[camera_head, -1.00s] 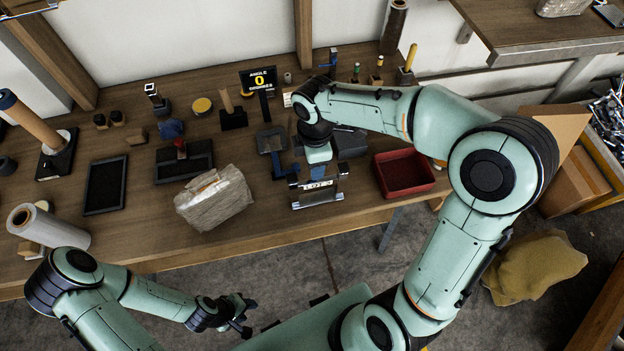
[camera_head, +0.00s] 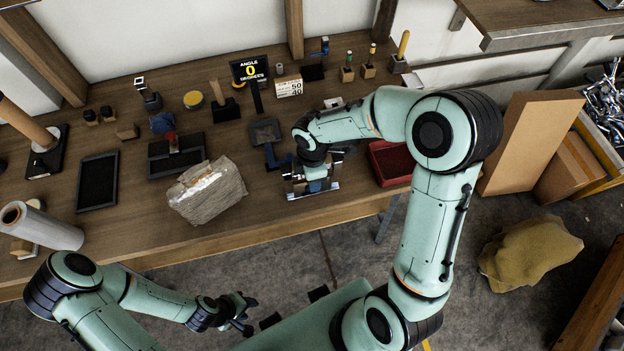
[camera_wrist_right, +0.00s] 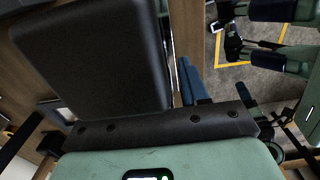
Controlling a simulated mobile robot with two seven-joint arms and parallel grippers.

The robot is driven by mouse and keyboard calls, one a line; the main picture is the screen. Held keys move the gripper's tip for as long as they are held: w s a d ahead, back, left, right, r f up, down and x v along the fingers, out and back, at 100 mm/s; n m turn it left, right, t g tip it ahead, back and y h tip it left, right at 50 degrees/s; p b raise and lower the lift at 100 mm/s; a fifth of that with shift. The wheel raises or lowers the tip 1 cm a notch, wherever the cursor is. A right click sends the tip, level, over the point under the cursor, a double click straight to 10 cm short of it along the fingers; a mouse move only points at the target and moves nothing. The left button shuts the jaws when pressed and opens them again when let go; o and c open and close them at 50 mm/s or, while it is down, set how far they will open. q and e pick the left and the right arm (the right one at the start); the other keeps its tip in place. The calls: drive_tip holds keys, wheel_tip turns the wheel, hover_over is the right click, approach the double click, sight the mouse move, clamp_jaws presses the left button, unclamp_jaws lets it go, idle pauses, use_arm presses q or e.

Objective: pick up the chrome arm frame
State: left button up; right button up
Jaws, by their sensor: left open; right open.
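The chrome arm frame (camera_head: 330,187) is a shiny metal piece near the front edge of the workbench in the head view. My right gripper (camera_head: 316,184) is right over it, pointing down, with its blue fingers at the frame. It is open; my wrist hides part of the frame, and I cannot tell whether the fingers touch it. In the right wrist view a blue finger (camera_wrist_right: 192,82) shows beside a large dark block that hides most of the scene. My left gripper (camera_head: 242,311) is open and empty in front of the bench, at the lower left.
A red bin (camera_head: 391,162) stands just right of the frame, partly behind my right arm. A wrapped bundle (camera_head: 207,190) lies to the left. A black tray (camera_head: 97,182) and an angle display (camera_head: 250,69) are on the workbench (camera_head: 250,228). Cardboard boxes (camera_head: 528,140) stand at right.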

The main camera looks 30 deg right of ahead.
clamp_jaws()
drive_tip(key=shift+w+r, duration=0.1)
